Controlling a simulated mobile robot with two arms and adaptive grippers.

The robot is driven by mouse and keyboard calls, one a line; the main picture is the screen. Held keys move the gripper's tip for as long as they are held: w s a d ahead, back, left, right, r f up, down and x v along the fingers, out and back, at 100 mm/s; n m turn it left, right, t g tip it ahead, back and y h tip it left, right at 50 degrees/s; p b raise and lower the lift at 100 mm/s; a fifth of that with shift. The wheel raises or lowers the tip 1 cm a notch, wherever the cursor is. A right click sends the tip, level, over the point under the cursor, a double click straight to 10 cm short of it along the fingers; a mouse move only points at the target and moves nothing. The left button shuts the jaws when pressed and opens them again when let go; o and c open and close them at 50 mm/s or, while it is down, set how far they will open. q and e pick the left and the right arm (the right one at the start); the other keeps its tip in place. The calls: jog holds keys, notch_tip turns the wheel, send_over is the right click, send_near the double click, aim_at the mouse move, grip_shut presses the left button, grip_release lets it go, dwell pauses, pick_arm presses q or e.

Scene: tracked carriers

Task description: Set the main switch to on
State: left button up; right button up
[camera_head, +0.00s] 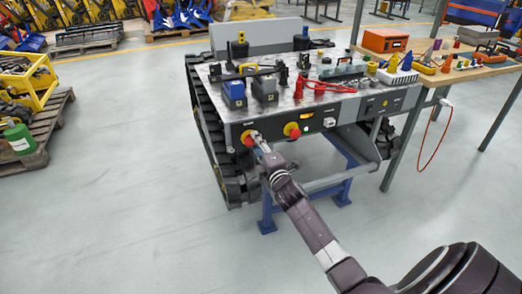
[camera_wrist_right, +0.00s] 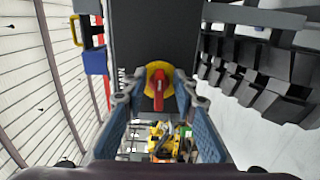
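The main switch is a red handle on a round yellow plate (camera_head: 247,138), at the left end of the carrier's front panel in the head view. In the right wrist view its red handle (camera_wrist_right: 158,92) stands lengthwise along the picture's up-down direction, with the yellow plate (camera_wrist_right: 151,71) behind it. My right gripper (camera_head: 258,141) is at the switch; in the right wrist view its fingers (camera_wrist_right: 157,88) are open on either side of the handle, with gaps showing. The gripper partly hides the switch in the head view. My left gripper is not in view.
A second red knob on yellow (camera_head: 292,130) sits to the right on the same panel. The carrier (camera_head: 215,117) has black tracks and bears blue boxes, red cables and small parts. A wooden workbench (camera_head: 450,76) stands at right. The floor in front is clear.

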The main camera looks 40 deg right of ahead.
jog(key=v, duration=1.1)
jog(key=shift+s, duration=0.3)
jog(key=shift+a, duration=0.15)
